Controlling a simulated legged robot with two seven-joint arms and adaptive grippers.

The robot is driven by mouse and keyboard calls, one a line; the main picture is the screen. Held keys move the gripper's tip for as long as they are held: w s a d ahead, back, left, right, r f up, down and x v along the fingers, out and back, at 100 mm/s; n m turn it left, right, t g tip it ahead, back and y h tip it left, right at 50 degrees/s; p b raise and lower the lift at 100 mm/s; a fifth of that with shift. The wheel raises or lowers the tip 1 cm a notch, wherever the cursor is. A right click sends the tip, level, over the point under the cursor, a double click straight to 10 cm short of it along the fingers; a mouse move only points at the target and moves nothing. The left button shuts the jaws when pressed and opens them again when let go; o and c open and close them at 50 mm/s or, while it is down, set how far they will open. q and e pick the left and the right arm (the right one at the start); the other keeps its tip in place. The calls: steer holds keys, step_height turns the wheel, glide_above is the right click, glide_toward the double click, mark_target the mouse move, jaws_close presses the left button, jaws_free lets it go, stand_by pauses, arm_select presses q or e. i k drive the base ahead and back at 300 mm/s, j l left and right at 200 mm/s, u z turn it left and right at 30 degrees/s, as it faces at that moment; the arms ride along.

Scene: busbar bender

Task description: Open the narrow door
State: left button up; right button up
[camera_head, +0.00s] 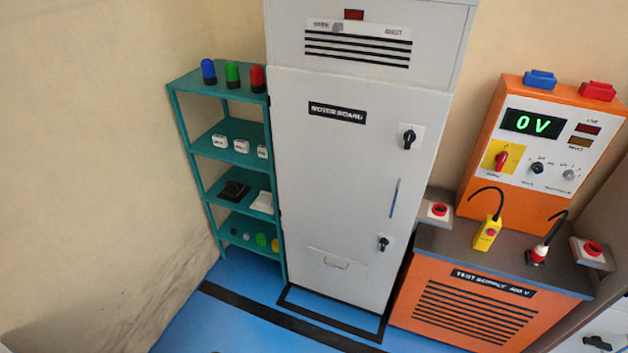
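A tall grey cabinet labelled MOTOR BOARD stands in the middle, and its front door (335,190) looks closed. The door has a black rotary handle (409,138) at its upper right and a second black handle (384,243) at its lower right. A thin blue vertical strip (394,198) lies between them. Hinges seem to be on the left edge. No label says which door is the narrow one. Neither of my grippers is in view.
A teal shelf (196,166) with lamps and small parts stands left of the cabinet. An orange test supply (440,300) showing 0 V stands close on its right. A dark handle-like part (597,343) shows at bottom right. The blue floor (235,325) in front is mostly clear.

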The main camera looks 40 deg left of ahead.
mark_target(347, 179)
steer(key=u, duration=1.15)
